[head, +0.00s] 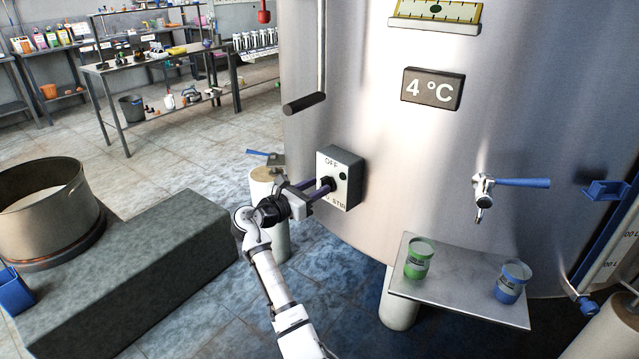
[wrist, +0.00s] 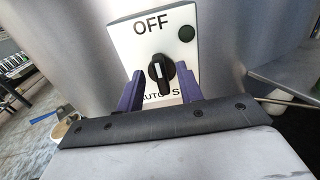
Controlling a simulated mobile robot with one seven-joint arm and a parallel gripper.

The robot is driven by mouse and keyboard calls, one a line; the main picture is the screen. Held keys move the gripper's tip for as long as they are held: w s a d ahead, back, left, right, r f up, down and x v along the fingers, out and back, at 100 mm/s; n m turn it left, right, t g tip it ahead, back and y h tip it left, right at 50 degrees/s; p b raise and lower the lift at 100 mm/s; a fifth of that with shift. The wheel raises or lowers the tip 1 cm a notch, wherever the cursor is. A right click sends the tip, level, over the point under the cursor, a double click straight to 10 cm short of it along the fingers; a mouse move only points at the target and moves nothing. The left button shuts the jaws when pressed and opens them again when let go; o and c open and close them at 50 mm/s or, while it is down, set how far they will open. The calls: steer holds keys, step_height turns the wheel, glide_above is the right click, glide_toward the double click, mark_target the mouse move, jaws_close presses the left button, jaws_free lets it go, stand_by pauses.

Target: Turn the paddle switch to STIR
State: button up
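The switch box (head: 345,180) is mounted on the front of the steel tank. In the wrist view its white face (wrist: 152,40) reads OFF at the top, with AUTO and a partly hidden S-word along the bottom. The black paddle switch (wrist: 162,76) sits at the middle, its white mark near upright, tilted slightly left toward OFF. A dark round spot is at the face's upper right. My gripper (head: 322,188) is at the box; in the wrist view its two purple fingers (wrist: 161,92) stand apart on either side of the paddle, with visible gaps. Contact is not visible.
A steel shelf (head: 460,290) holds a green cup (head: 418,258) and a blue cup (head: 512,281) below a blue-handled tap (head: 490,185). A dark block (head: 120,270) with a large pot (head: 48,212) stands left.

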steer(key=shift+x, duration=1)
jaws_close()
